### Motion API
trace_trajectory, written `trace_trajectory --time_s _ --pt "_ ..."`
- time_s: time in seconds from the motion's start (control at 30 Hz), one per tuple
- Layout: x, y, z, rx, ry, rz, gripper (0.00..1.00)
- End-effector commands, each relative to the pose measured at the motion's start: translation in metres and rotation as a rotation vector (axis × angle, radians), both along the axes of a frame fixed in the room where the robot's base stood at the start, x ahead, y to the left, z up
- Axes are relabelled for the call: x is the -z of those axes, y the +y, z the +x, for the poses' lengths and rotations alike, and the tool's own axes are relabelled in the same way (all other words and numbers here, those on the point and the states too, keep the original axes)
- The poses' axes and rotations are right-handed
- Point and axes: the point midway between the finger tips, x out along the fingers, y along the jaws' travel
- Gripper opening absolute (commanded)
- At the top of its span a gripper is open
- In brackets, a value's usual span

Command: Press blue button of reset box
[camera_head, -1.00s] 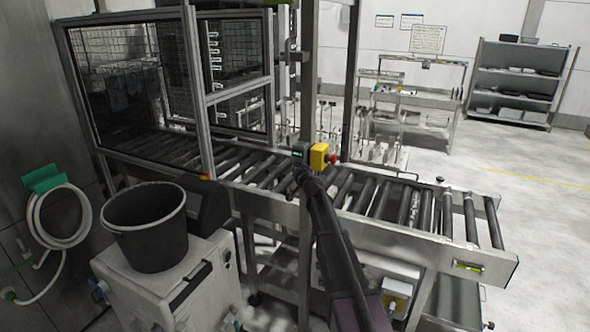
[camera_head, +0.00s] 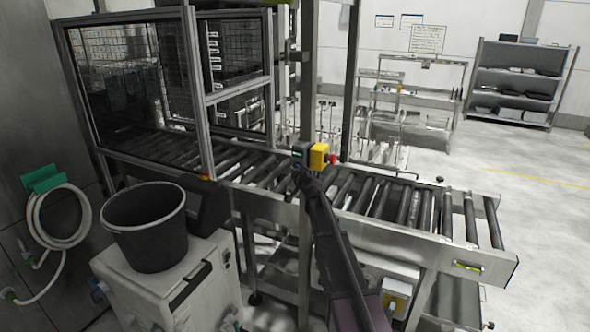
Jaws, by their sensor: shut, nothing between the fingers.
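A small dark box with a light green strip (camera_head: 299,152) is fixed to the upright post above the roller conveyor. It looks like the reset box. A yellow box with a red button (camera_head: 320,156) sits just to its right. My arm reaches up from the bottom of the picture, and my gripper (camera_head: 298,171) is at the lower front of the dark box. The fingers are small and dark here, shut with nothing held. A faint blue spot shows by the fingertips; whether they touch the button I cannot tell.
The roller conveyor (camera_head: 390,238) runs across behind my arm, with a framed glass enclosure (camera_head: 190,90) at left. A black bucket (camera_head: 146,228) stands on a white cabinet (camera_head: 170,285). A hose (camera_head: 62,215) hangs at far left. Open floor lies at right.

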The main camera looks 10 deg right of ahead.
Motion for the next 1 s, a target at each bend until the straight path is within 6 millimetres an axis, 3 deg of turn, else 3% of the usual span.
trace_trajectory --time_s 0.57,1.0 --pt "0.000 0.004 -0.005 -0.001 0.000 0.001 0.00" --pt "0.000 0.020 -0.027 -0.003 0.001 0.001 0.00"
